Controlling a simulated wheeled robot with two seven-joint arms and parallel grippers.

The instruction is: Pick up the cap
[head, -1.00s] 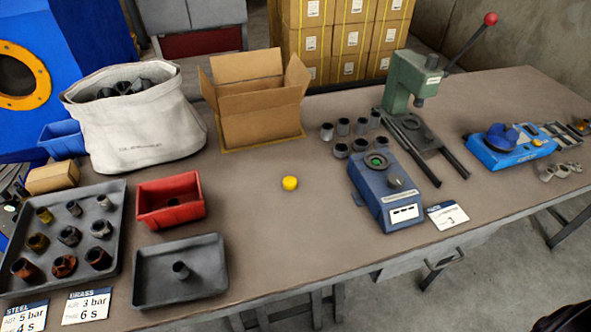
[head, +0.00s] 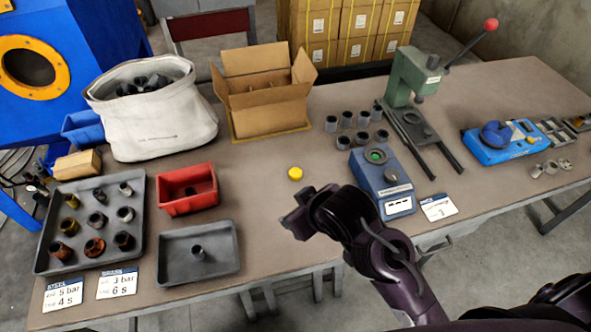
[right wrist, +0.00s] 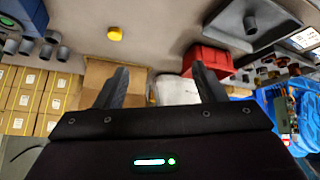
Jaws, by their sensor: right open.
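The yellow cap (head: 295,173) lies alone on the brown table, in front of the open cardboard box. It also shows in the right wrist view (right wrist: 115,34) near the top, clear of the fingers. My right gripper (head: 294,212) is over the table's front edge, nearer the camera than the cap and apart from it. In the right wrist view my right gripper (right wrist: 163,84) has its two dark fingers spread with nothing between them. My left gripper is not in view.
The cardboard box (head: 240,108) stands behind the cap. A red bin (head: 172,203) and a grey tray (head: 175,268) are to the left. A blue device (head: 367,180) and several grey cylinders are to the right. The table around the cap is clear.

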